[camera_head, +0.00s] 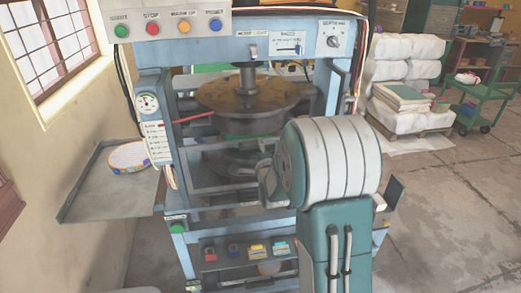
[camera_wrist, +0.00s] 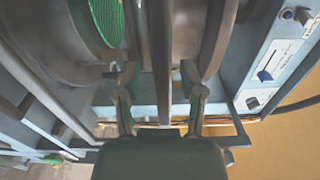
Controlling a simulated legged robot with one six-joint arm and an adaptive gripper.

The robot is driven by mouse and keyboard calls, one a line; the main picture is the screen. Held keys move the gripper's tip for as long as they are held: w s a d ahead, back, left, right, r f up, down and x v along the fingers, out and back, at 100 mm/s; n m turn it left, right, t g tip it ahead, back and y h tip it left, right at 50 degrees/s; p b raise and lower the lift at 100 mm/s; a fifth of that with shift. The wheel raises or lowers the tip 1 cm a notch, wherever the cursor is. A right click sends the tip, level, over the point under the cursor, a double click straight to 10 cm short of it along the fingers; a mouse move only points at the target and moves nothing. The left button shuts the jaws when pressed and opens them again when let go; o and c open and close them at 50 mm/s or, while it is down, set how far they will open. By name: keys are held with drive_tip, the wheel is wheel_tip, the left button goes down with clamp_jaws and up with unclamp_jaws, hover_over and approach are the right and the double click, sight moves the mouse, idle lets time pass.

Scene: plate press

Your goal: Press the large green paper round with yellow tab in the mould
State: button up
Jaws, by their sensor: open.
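The blue press (camera_head: 215,55) stands in front of me, with a round brown upper plate (camera_head: 250,92) on a central post. The lower round part of the mould (camera_head: 235,160) sits beneath it, partly hidden by my arm. A thin green edge (camera_head: 240,137) shows between them. In the wrist view a green round surface with a mesh-like texture (camera_wrist: 106,20) shows at the upper left; I see no yellow tab. My gripper (camera_wrist: 159,76) is open, its two fingers either side of a grey upright bar (camera_wrist: 160,50). I cannot tell whether they touch it.
A panel of coloured buttons (camera_head: 165,21) is at the press's top left. A side tray (camera_head: 100,200) at left holds a round item with a patterned rim (camera_head: 128,157). Small coloured blocks (camera_head: 257,251) lie on the lower shelf. Wrapped white stacks (camera_head: 400,75) and a green trolley (camera_head: 490,85) stand at right.

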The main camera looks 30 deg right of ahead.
clamp_jaws()
wheel_tip(320, 180, up, 18)
drive_tip(key=shift+r, duration=0.25)
idle(0.3)
unclamp_jaws()
drive_tip(key=shift+f, duration=0.1)
